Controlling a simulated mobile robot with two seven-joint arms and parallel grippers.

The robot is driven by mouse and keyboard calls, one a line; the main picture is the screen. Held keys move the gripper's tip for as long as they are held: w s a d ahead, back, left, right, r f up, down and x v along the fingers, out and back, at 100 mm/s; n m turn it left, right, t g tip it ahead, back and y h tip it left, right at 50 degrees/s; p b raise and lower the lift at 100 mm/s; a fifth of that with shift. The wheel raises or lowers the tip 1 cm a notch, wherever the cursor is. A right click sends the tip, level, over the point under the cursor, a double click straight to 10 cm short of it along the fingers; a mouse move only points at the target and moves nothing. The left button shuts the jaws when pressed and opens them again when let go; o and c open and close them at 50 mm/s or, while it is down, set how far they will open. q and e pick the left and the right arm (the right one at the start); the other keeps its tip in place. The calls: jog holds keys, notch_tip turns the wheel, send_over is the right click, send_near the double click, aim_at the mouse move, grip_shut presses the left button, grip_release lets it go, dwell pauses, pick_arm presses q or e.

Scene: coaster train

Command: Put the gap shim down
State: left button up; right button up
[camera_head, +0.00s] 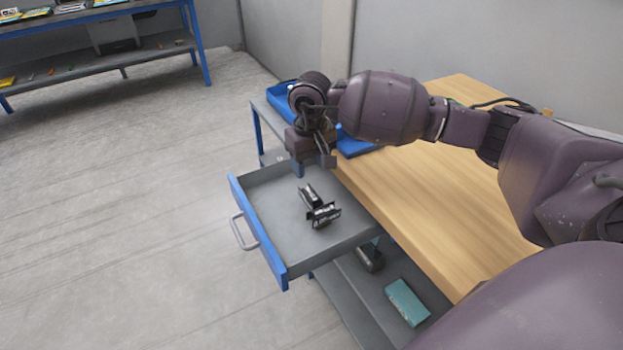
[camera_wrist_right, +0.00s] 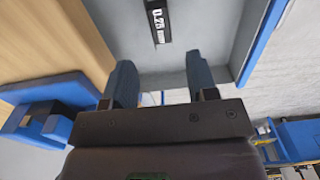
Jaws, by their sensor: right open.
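My right gripper (camera_head: 313,166) is above the back end of the open drawer (camera_head: 275,222). Its jaws are apart, with nothing between them in the right wrist view (camera_wrist_right: 159,62). Two dark pieces (camera_head: 323,215) with pale lettering lie close together on the drawer floor, apart from the gripper. In the right wrist view a black piece marked "0.25" (camera_wrist_right: 158,20) lies in the drawer beyond the fingertips; it looks like a gap shim. I cannot tell which of the two dark pieces it is. My left gripper is not in view.
The wooden bench top (camera_head: 440,190) borders the drawer on the right. A blue tray (camera_head: 283,96) stands at the bench's far end. A teal box (camera_head: 407,302) and a dark item (camera_head: 369,257) are on the lower shelf. Open floor (camera_head: 130,200) lies to the left.

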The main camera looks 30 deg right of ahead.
jog(key=shift+r, duration=1.2)
